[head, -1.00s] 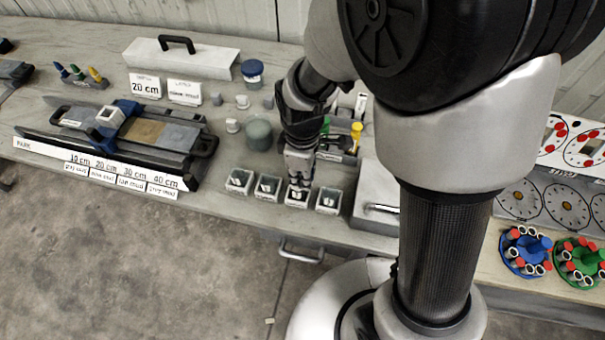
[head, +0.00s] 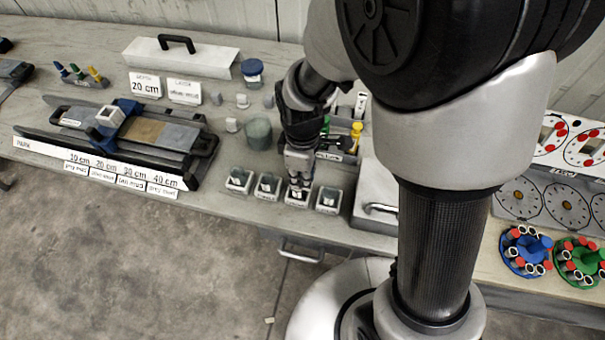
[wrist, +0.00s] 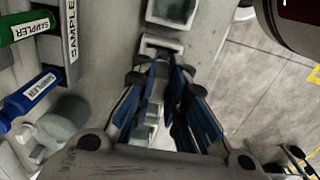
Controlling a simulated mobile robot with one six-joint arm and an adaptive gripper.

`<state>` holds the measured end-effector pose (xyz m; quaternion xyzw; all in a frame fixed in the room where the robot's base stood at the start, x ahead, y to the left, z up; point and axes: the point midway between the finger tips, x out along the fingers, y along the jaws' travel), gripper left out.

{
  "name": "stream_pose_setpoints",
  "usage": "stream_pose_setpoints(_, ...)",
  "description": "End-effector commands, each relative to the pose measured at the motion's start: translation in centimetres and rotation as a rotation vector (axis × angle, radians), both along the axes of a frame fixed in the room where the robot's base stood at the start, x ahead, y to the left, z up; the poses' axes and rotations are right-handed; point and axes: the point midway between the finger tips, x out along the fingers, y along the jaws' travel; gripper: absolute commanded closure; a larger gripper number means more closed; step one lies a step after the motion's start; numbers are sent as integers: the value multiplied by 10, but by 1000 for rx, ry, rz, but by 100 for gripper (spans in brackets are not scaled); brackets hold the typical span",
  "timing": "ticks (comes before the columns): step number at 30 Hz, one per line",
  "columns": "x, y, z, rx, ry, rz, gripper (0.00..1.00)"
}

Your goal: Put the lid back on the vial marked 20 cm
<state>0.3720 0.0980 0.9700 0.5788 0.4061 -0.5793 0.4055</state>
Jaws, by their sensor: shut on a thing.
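Several small square white vial holders stand in a row along the front of the bench; the leftmost holder (head: 238,180) and rightmost holder (head: 328,201) show clearly. My gripper (head: 299,182) points down at the third holder (head: 297,197) from the left. In the wrist view, my gripper (wrist: 157,80) has its blue-padded fingers close together over the row. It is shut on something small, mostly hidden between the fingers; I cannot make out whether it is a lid. Marks on the holders are too small to read. A card (head: 145,85) reading "20 cm" stands behind.
A blue-lidded jar (head: 252,72), a grey-green cylinder (head: 259,134) and several small pale pieces stand behind the row. A core tray rig (head: 150,133) lies to the left. A grey case (head: 372,199) stands close on the right.

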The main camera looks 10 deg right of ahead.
Motion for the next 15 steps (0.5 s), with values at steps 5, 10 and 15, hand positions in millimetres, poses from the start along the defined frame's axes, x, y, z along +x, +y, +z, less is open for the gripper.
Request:
stream_pose_setpoints(5, 0, 0, 0, 0, 0, 0, 95)
stream_pose_setpoints(10, 0, 0, 0, 0, 0, 0, 77)
stream_pose_setpoints(15, 0, 0, 0, 0, 0, 0, 66)
